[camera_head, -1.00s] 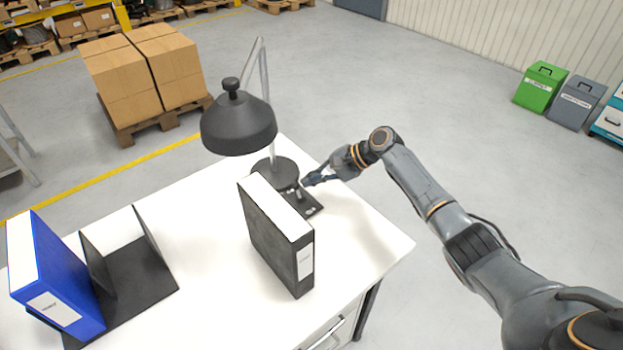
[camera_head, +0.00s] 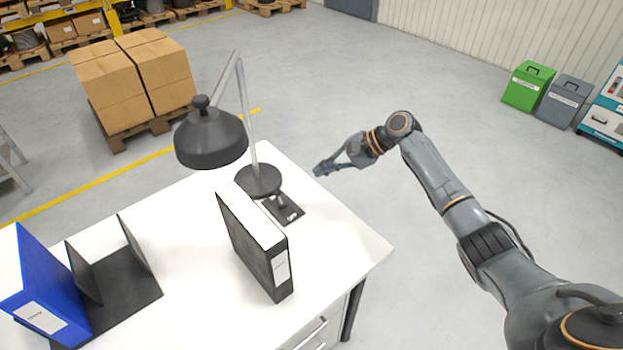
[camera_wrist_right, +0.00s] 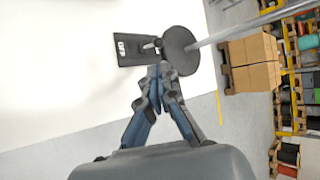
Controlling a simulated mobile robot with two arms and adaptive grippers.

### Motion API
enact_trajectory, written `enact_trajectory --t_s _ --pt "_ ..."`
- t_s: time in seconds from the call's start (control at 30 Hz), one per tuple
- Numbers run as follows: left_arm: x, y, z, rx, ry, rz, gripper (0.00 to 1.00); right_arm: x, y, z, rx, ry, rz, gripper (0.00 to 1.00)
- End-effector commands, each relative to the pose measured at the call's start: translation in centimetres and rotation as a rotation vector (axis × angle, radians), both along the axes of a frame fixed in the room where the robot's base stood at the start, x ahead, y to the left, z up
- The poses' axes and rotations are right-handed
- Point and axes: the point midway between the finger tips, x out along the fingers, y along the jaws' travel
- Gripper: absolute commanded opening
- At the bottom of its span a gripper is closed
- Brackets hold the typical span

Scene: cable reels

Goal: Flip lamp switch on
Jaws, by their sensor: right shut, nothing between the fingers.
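The dark desk lamp (camera_head: 211,138) stands on the white desk on a round base (camera_head: 258,181). No glow shows from its shade. A black switch plate (camera_head: 286,209) with a small light lever lies beside the base. The plate also shows in the right wrist view (camera_wrist_right: 128,58), with white lettering at one end and the lever near the base; I cannot tell the switch's state. My right gripper (camera_head: 318,171) is shut and empty, above and to the right of the plate, apart from it. Its fingertips (camera_wrist_right: 158,70) show in the wrist view. My left gripper is out of view.
A black binder (camera_head: 254,243) stands upright close in front of the switch plate. A blue binder (camera_head: 45,290) and a black bookend (camera_head: 125,280) are at the desk's left. Boxes on a pallet (camera_head: 135,85) stand behind.

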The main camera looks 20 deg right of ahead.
Motion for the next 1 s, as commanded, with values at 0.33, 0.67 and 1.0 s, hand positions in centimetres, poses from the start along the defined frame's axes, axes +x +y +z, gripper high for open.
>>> enact_trajectory --t_s 0.33,0.67,1.0 --pt "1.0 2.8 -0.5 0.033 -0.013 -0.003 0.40 -0.7 -2.3 2.6 0.000 -0.001 0.001 0.00" --pt "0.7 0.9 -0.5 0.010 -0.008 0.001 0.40 -0.7 -2.3 2.6 0.000 0.000 0.001 0.00" --pt "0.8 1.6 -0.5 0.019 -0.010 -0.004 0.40 -0.7 -2.4 2.6 0.000 0.000 0.000 0.00"
